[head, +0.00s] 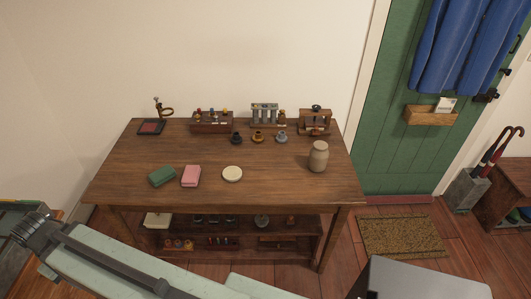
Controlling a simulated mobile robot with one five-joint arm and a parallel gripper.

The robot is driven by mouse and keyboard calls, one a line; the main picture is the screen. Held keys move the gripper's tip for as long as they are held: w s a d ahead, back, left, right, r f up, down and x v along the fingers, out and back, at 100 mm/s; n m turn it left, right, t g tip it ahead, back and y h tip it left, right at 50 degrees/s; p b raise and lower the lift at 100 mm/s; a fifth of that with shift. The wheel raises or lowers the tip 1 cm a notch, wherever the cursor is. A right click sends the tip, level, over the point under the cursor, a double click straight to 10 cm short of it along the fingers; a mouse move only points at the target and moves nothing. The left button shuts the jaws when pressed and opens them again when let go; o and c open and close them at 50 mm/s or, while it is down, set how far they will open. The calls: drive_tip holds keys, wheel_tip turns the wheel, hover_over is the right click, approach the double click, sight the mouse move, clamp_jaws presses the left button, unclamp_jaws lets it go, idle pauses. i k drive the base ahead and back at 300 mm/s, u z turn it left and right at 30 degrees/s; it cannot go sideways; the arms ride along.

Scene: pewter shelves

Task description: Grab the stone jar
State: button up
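The stone jar (318,157) is a small beige-grey jar with a narrower neck. It stands upright on the right part of the wooden table (270,190), in from the right edge, with bare tabletop around it. My arm shows along the lower left of the head view, well apart from the jar. The dark end of the arm is at the far left, in front of the table's left side. I cannot make out the gripper's fingers there or whether they are open or shut.
A green block (162,176), a pink block (191,176) and a pale disc (232,174) lie left of the jar. Small racks (264,115) and pots (257,137) line the back. A lower shelf holds small items. A doormat (401,237) lies right of the table.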

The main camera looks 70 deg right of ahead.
sight(319, 154)
drive_tip(key=u, duration=1.05)
drive_tip(key=k, duration=0.75)
drive_tip(key=z, duration=0.6)
